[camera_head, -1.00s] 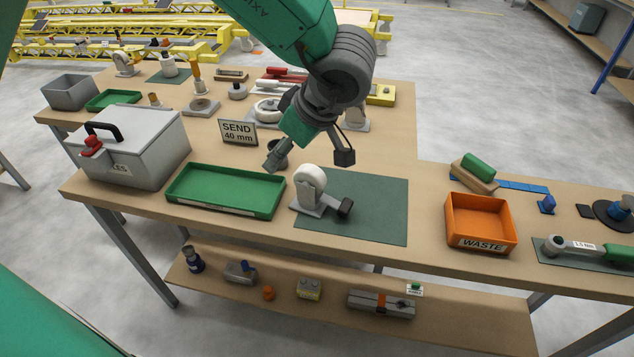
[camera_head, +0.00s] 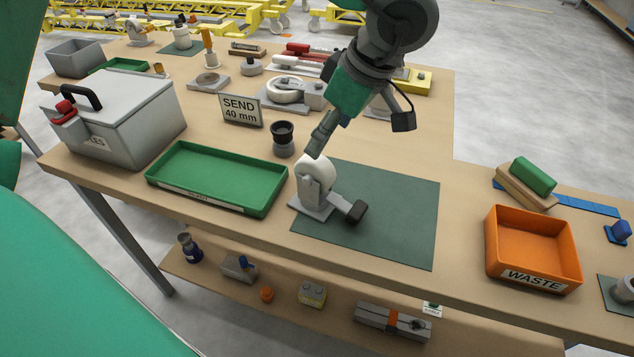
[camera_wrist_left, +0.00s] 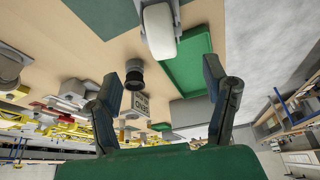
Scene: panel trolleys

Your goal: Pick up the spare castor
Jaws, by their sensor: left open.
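The castor (camera_head: 315,183), with a white wheel, grey bracket and dark-tipped lever, stands on the dark green mat (camera_head: 395,215). Its white wheel also shows at the top of the left wrist view (camera_wrist_left: 160,32). My left gripper (camera_head: 319,142) is just above and behind the wheel, fingers pointing down towards it. In the left wrist view its two fingers (camera_wrist_left: 161,72) are wide apart with nothing between them. In the head view the fingers overlap, and I cannot tell whether one touches the wheel. My right gripper is not in view.
A green tray (camera_head: 268,203) lies left of the castor. A dark round cup (camera_head: 283,140) and a SEND 40 mm sign (camera_head: 241,110) stand behind. A grey lidded box (camera_head: 135,125) is at left. An orange WASTE bin (camera_head: 533,247) stands right. The mat's right part is clear.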

